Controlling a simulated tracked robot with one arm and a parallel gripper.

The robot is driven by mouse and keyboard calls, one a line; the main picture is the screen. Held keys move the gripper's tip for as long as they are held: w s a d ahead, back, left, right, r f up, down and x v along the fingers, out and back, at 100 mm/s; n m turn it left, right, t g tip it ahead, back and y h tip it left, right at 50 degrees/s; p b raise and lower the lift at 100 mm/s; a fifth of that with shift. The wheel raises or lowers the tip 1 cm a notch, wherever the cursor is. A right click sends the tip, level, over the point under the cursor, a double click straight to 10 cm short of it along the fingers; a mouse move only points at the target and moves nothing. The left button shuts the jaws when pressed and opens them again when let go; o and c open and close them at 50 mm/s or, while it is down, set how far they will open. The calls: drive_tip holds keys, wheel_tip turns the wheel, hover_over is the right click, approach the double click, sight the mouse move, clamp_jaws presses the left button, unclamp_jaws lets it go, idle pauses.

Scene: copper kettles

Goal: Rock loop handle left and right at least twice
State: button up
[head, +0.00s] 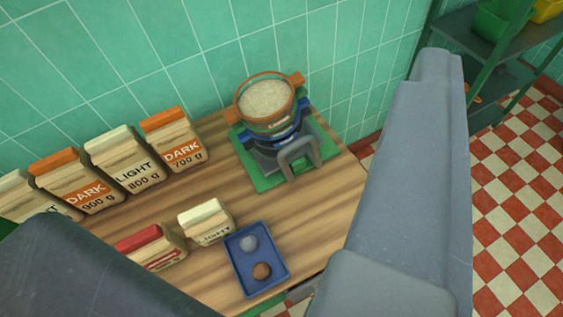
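The grey loop handle (299,154) sticks up at the front right of a stacked sieve device (280,128). The device has a copper-coloured rim with side lugs, blue and dark bands below, and a pale granular fill on top. It stands on a green base (268,182) at the back right of the wooden counter. My gripper (240,138) is wide open, with one grey finger at the lower left and one at the right. The handle lies in view between the fingers, and nothing is held. I cannot tell how far the fingers are from it.
Several paper bags marked DARK and LIGHT (126,160) line the tiled wall. Two smaller bags (206,222) and a blue tray (252,283) with two round lumps are in front. A green shelf (481,60) stands right, over checkered floor.

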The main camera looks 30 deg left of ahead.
sight(287, 170)
drive_tip(key=w+a+f+n+t+b, duration=0.1)
drive_tip(key=w+f+n+t+b, duration=0.25)
drive_tip(key=w+f, duration=1.45)
drive_tip(key=s+a+f+n+g+y, duration=0.2)
drive_tip(key=a+f+y, duration=0.2)
drive_tip(key=f, duration=0.6)
drive_tip(key=s+a+f+n+g+y+b, duration=0.1)
drive_tip(key=s+a+f+n+g+y, duration=0.2)
drive_tip(key=f, duration=0.7)
drive_tip(key=s+a+f+n+y, duration=0.15)
drive_tip(key=a+f+y, duration=0.3)
drive_tip(key=f, duration=0.45)
drive_tip(key=b+x, duration=0.1)
drive_tip(key=x, duration=0.3)
drive_tip(key=b+x, duration=0.1)
drive_tip(key=x, duration=0.3)
drive_tip(key=b+x, duration=0.1)
drive_tip(key=x, duration=0.4)
drive_tip(key=shift+w+d+f, duration=0.1)
drive_tip(key=shift+d+f, duration=0.1)
drive_tip(key=shift+f, duration=0.05)
